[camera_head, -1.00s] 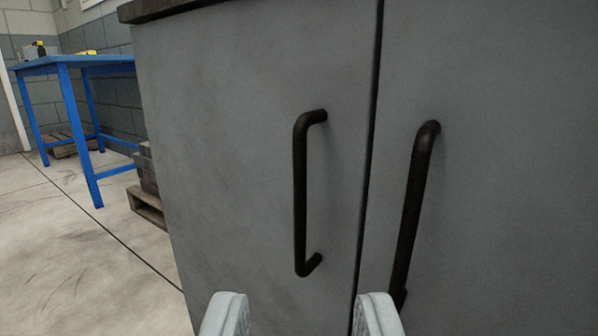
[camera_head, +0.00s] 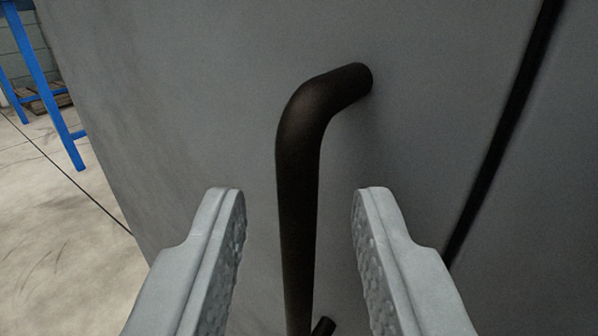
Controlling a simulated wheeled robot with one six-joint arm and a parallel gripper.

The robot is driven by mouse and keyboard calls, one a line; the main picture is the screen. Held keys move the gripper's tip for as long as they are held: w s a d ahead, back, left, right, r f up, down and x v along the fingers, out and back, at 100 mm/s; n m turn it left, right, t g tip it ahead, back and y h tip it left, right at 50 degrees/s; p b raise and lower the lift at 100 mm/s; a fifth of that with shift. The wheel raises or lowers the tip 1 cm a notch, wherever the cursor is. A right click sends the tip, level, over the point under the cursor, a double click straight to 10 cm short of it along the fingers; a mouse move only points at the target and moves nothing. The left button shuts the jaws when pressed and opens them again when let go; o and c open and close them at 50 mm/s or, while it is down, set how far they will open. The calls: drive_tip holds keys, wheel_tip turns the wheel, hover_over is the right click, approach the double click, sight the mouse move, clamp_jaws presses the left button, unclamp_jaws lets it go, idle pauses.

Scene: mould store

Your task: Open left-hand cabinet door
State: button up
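The grey left-hand cabinet door (camera_head: 190,110) fills most of the view and is closed. Its dark bar handle (camera_head: 298,190) runs upright, with its bent top end meeting the door and part of its lower end showing at the bottom of the picture. My gripper (camera_head: 298,205) is open, with one pale finger on each side of the handle. A gap shows between the handle and each finger. The dark seam (camera_head: 503,130) between the two doors lies to the right of my right finger.
The right-hand door (camera_head: 545,230) is a plain grey surface at the right edge; its handle is out of view. A blue table frame (camera_head: 45,90) stands far off at the upper left. Open concrete floor (camera_head: 45,235) lies to the left of the cabinet.

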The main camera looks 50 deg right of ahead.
drive_tip(key=shift+w+d, duration=0.15)
drive_tip(key=shift+d, duration=0.1)
clamp_jaws()
drive_tip(key=shift+a, duration=0.15)
